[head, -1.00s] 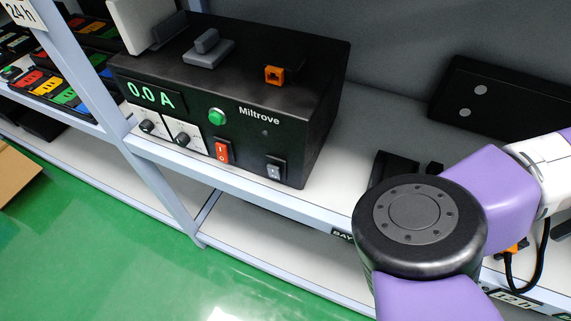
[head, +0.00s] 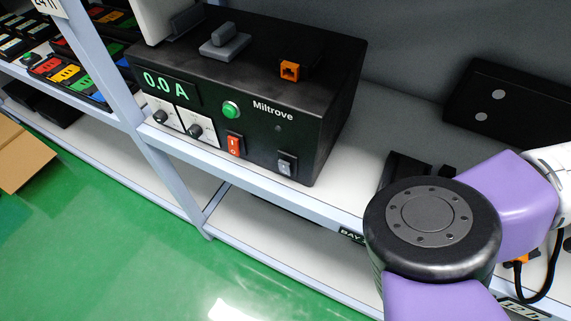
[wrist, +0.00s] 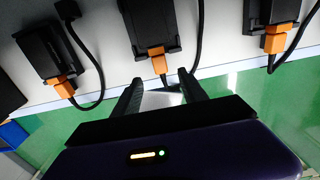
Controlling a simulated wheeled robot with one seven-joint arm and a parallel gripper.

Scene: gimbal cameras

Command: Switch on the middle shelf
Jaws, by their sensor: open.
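A black power supply marked Miltrove (head: 262,108) stands on the shelf (head: 345,185) in the head view. Its display reads 0.0 A. Its front carries a green round button (head: 231,110), a red rocker switch (head: 235,144), a dark rocker switch (head: 286,164) and two knobs. My gripper (wrist: 160,84) shows in the wrist view, open and empty, with its fingers pointing toward a row of black adapters with orange plugs. The middle adapter (wrist: 150,28) lies just beyond the fingertips. The gripper is out of sight in the head view, where only my purple arm shows.
More adapters with orange plugs and black cables stand at the left (wrist: 48,50) and right (wrist: 273,18) in the wrist view. A black box (head: 515,105) lies on the shelf at the right. A shelf post (head: 120,90) stands left of the power supply. Green floor is clear in front.

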